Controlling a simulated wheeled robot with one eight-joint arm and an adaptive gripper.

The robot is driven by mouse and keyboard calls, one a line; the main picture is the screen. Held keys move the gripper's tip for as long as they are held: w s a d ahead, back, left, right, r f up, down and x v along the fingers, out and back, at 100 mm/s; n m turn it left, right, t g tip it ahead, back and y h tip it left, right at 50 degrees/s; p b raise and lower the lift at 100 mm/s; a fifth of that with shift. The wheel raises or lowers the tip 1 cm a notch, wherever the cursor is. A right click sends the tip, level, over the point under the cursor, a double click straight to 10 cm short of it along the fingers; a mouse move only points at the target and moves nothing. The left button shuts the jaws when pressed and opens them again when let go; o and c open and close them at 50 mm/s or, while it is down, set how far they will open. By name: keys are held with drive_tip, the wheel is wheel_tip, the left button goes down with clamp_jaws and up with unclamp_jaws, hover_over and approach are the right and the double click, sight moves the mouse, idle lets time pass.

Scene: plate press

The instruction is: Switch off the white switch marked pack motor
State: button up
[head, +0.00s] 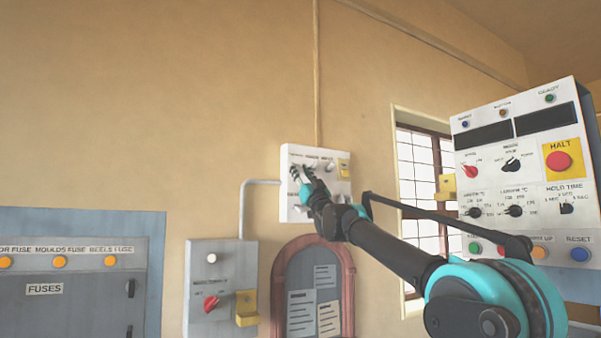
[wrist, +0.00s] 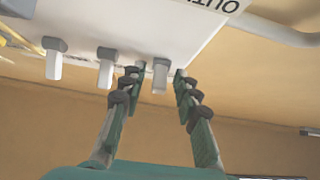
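A white switch panel (head: 288,207) hangs on the wall in the middle of the head view, with small labels too small to read. The wrist view shows the panel's underside up (wrist: 150,25), with three white levers: one at the left (wrist: 53,60), one in the middle (wrist: 106,68) and one at the right (wrist: 160,76). My gripper (head: 301,174) is at the panel's left part. In the wrist view my gripper (wrist: 157,75) is open, with one fingertip on each side of the right lever and gaps visible. I cannot tell which lever is marked pack motor.
Below left is a grey box with a red knob (head: 211,303) and a yellow holder (head: 246,308). A large control panel with a red HALT button (head: 559,160) stands at the right. A notice board (head: 314,290) hangs below.

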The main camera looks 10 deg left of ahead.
drive_tip(key=shift+s+d+f, duration=0.1)
drive_tip(key=v, duration=1.1)
drive_tip(key=shift+s+f, duration=0.2)
drive_tip(key=shift+f, duration=0.1)
drive_tip(key=shift+d, duration=0.15)
drive_tip(key=d+f+m+g+h, duration=0.2)
drive_tip(key=d+f+h, duration=0.25)
drive_tip(key=f, duration=0.85)
drive_tip(key=d+f+m+g+h, duration=0.2)
drive_tip(key=d+f+h, duration=0.3)
drive_tip(key=f, duration=0.8)
drive_tip(key=d+f+m+g+h, duration=0.25)
drive_tip(key=d+f, duration=0.35)
drive_tip(key=f, duration=0.6)
drive_tip(key=s+d+f+g+h, duration=0.1)
drive_tip(key=s+d+f+g, duration=0.2)
drive_tip(key=s+f, duration=0.7)
drive_tip(key=s+d+f+g+h, duration=0.1)
drive_tip(key=s+d+f+g, duration=0.2)
drive_tip(key=s+f, duration=0.8)
drive_tip(key=s+d+f+g+h, duration=0.1)
drive_tip(key=s+d+f+g, duration=0.2)
drive_tip(key=s+f, duration=0.7)
wheel_tip(320, 180, down, 4)
drive_tip(key=shift+s+f+g, duration=0.1)
drive_tip(key=shift+s+g, duration=0.3)
drive_tip(key=shift+g, duration=0.85)
